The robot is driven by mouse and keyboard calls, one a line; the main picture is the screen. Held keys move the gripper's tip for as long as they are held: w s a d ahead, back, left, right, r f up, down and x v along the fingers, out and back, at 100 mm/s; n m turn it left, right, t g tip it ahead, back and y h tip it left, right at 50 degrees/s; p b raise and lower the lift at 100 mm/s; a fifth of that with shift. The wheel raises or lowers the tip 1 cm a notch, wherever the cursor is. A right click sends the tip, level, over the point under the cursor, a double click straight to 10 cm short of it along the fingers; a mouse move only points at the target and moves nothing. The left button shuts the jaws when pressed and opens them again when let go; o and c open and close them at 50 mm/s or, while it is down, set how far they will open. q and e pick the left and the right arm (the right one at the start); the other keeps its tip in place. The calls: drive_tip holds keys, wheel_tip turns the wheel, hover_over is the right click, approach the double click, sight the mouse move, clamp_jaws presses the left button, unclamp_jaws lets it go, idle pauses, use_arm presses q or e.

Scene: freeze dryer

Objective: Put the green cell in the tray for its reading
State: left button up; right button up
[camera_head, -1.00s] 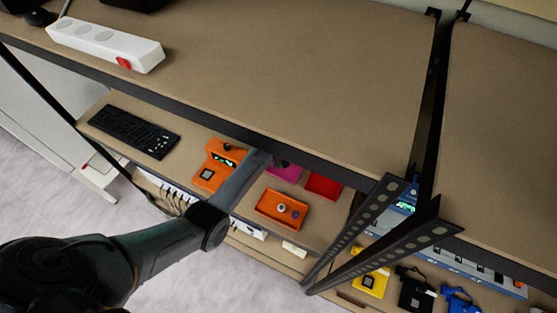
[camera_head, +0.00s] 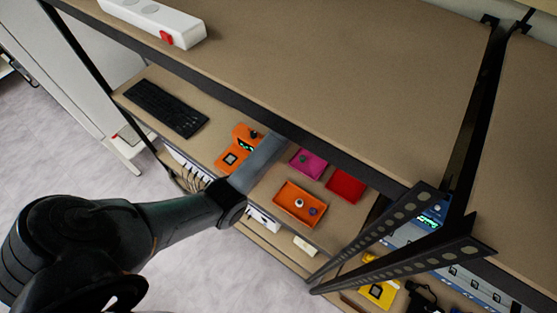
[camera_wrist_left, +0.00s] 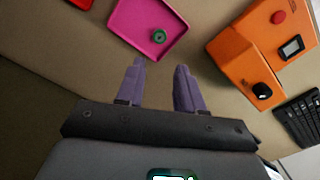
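The green cell (camera_wrist_left: 158,36) is a small ring-shaped piece with a dark centre. It lies in the magenta tray (camera_wrist_left: 128,16), near the tray's edge facing my gripper in the left wrist view. My left gripper (camera_wrist_left: 159,66) has two purple fingers spread apart, with nothing between them. Its tips are just short of the magenta tray's edge in that view, apart from the cell. In the head view the magenta tray (camera_head: 313,167) sits right of my left arm, and the left fingers are hidden under the upper shelf. My right gripper is not in view.
An orange device (camera_wrist_left: 228,50) with a small screen stands right of the gripper, beside a black keyboard (camera_head: 165,108). A red tray (camera_head: 346,184) and an orange tray (camera_head: 290,212) holding two small pieces sit nearby. The upper shelf (camera_head: 300,70) overhangs them. Perforated metal brackets (camera_head: 375,243) stand at right.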

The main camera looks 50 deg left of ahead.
use_arm(q)
drive_tip(key=s+d+f+m, duration=0.2)
drive_tip(key=s, duration=0.3)
drive_tip(key=s+d+f+m+t, duration=0.1)
drive_tip(key=s+d+f, duration=0.1)
drive_tip(key=s, duration=0.3)
drive_tip(key=s+d+f+m+y, duration=0.1)
drive_tip(key=s+d+f+m, duration=0.1)
drive_tip(key=s, duration=0.3)
drive_tip(key=shift+f+m+t, duration=0.3)
drive_tip(key=shift+f+t, duration=0.05)
drive_tip(key=shift+t, duration=0.05)
drive_tip(key=s+d+r+m+t, duration=0.1)
drive_tip(key=s+d+r+m, duration=0.1)
drive_tip(key=s+d, duration=0.2)
drive_tip(key=s+d+r+m+h, duration=0.1)
drive_tip(key=s+d+r+m, duration=0.1)
drive_tip(key=s, duration=0.8)
drive_tip(key=shift+s+d+r+m+t, duration=0.25)
drive_tip(key=shift+s+d+m+t, duration=0.2)
drive_tip(key=shift+d, duration=0.55)
drive_tip(key=shift+w, duration=0.1)
